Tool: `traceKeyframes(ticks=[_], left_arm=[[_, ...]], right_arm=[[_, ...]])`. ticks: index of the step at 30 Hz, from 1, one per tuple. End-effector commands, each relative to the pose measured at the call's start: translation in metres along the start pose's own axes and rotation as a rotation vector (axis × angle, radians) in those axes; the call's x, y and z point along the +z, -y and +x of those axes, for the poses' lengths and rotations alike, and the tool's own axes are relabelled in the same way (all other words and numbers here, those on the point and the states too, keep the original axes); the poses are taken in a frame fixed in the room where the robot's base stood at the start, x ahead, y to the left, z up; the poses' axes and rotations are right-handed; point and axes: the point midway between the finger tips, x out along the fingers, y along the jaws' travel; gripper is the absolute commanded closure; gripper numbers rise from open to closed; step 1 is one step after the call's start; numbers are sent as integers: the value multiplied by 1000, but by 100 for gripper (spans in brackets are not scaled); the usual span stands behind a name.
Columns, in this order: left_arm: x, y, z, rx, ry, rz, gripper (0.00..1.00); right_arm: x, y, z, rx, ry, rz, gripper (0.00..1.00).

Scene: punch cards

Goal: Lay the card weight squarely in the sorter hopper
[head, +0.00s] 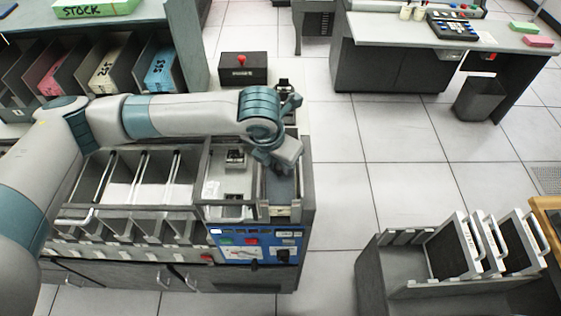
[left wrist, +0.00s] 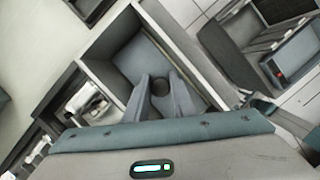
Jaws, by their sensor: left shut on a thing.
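My left gripper (head: 285,166) reaches down over the right end of the sorter, above the hopper (head: 268,192). In the left wrist view its fingers (left wrist: 160,98) are shut on a dark round knob, which I take as part of the card weight (left wrist: 160,87). The hopper's pale rim (left wrist: 176,37) frames a blue-grey surface around the fingers. I cannot tell whether that surface is the weight's plate or the hopper floor, nor whether the weight touches down. In the head view the gripper and forearm hide most of the weight. My right gripper is out of view.
A dark box with a red knob (head: 242,66) stands behind. A rack with handled frames (head: 455,250) stands at the lower right. The tiled floor between is clear.

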Motion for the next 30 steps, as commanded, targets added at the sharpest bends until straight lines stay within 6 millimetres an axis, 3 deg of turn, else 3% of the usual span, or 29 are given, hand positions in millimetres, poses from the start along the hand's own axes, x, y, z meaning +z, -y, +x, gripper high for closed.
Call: traceKeyframes(ticks=[6, 7, 9, 10, 22, 30], left_arm=[[1, 0, -1, 0, 1, 0, 100], [1, 0, -1, 0, 2, 0, 75], [1, 0, -1, 0, 1, 0, 58], [1, 0, -1, 0, 1, 0, 55], [0, -1, -4, 1, 0, -2, 55], [0, -1, -33, 2, 3, 1, 55]], right_arm=[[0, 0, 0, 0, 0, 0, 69], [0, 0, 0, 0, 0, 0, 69], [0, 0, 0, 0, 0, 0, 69], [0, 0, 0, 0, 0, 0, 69], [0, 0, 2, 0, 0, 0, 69], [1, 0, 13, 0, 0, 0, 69]])
